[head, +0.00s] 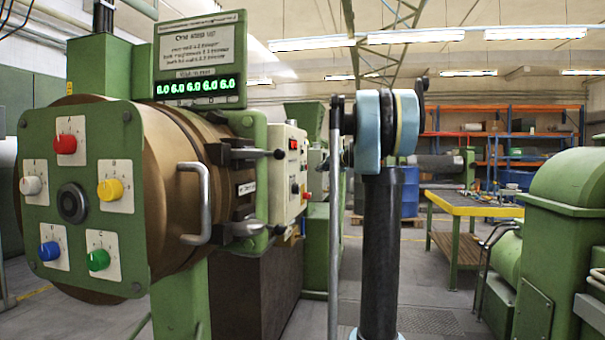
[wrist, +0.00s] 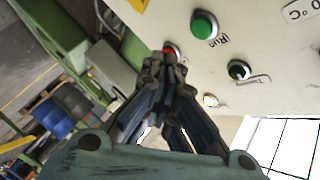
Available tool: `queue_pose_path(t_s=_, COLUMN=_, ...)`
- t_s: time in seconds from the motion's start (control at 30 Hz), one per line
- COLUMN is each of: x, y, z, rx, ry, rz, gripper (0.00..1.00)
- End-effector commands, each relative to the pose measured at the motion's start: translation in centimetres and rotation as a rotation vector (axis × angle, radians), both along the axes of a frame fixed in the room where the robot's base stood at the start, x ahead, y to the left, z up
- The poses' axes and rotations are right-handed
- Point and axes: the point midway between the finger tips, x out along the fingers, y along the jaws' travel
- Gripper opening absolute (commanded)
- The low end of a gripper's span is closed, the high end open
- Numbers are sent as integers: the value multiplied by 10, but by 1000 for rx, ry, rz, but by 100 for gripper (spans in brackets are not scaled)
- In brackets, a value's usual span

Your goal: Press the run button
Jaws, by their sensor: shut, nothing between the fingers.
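The run button (wrist: 204,25) is a round green button labelled "Run" on a cream control panel (wrist: 270,45), at the top of the wrist view. My gripper (wrist: 165,68) is shut and empty, with its fingertips below and left of the green button in the picture. The fingertips overlap a red button (wrist: 171,48), which they partly hide. I cannot tell whether they touch the panel. In the head view a cream control box (head: 288,175) stands on the side of the green machine; I cannot make out the green button or my gripper there.
In the head view, a metal handle (head: 196,205) and a front plate with coloured knobs (head: 70,250) stand left. A workbench (head: 465,208) stands right, beyond open floor.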

Motion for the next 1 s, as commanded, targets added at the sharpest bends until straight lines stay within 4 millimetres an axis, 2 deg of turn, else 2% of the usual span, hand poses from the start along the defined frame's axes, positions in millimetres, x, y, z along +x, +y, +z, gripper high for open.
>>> queue_pose_path(t_s=0.2, x=7, y=23, z=0, rx=-1, ry=1, rz=2, gripper=0)
queue_pose_path(t_s=0.4, x=11, y=33, z=0, rx=0, ry=0, rz=0, gripper=0)
queue_pose_path(t_s=1.0, x=11, y=35, z=0, rx=0, ry=0, rz=0, gripper=0)
